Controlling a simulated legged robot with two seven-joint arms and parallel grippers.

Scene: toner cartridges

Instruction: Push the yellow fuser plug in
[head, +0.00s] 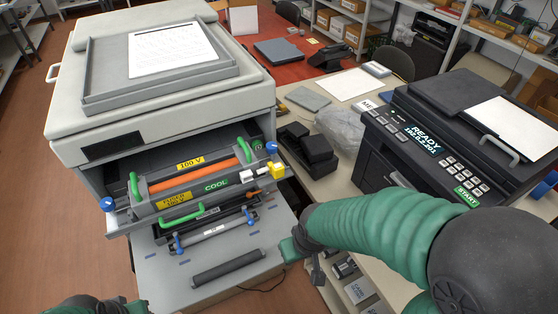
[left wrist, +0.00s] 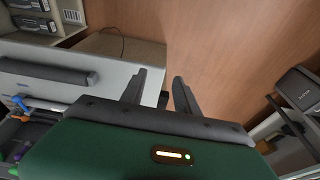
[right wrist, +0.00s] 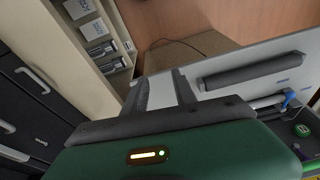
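The yellow fuser plug (head: 277,170) is a small block at the right end of the fuser unit (head: 205,180) in the head view. White connector pieces sit just left of it; I cannot tell how deeply it is seated. The fuser unit has green handles, an orange bar and a "COOL" label, and sits in the open front of the large printer (head: 160,130). My right gripper (right wrist: 160,88) is open and empty, below and right of the plug. My left gripper (left wrist: 158,88) is open and empty, low at the left, partly cut off in the head view.
A dark roller (head: 228,268) lies on the printer's open lower door (head: 165,272). A black printer reading "READY" (head: 460,135) stands on the table at right. Black boxes (head: 308,150) and a plastic bag (head: 342,130) lie between the printers. Blue knobs flank the fuser unit.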

